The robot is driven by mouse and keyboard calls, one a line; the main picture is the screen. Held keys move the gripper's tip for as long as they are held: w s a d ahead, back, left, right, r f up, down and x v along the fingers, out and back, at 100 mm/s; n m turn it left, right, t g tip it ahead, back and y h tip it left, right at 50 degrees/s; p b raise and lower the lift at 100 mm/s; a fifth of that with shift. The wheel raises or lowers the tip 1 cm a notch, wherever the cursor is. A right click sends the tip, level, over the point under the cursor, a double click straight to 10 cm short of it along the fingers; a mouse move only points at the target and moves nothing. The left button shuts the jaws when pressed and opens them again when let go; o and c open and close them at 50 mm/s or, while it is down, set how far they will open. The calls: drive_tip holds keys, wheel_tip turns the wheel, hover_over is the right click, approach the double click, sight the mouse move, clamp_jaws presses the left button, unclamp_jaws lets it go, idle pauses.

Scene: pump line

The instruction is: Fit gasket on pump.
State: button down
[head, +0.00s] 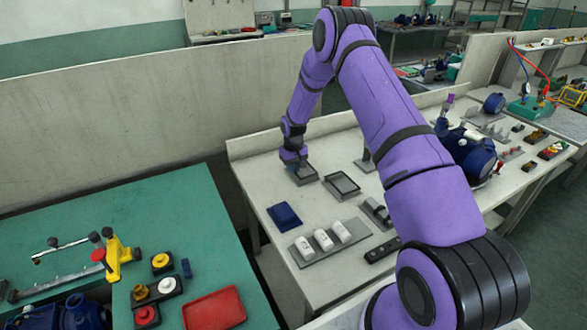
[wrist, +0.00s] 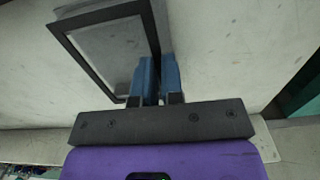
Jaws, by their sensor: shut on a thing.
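The blue pump (head: 472,152) stands at the bench's right, partly behind my arm.
A low wall (head: 100,130) runs behind. A green table (head: 190,215) stands at left.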

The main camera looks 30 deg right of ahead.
drive_tip(key=shift+r, duration=2.4)
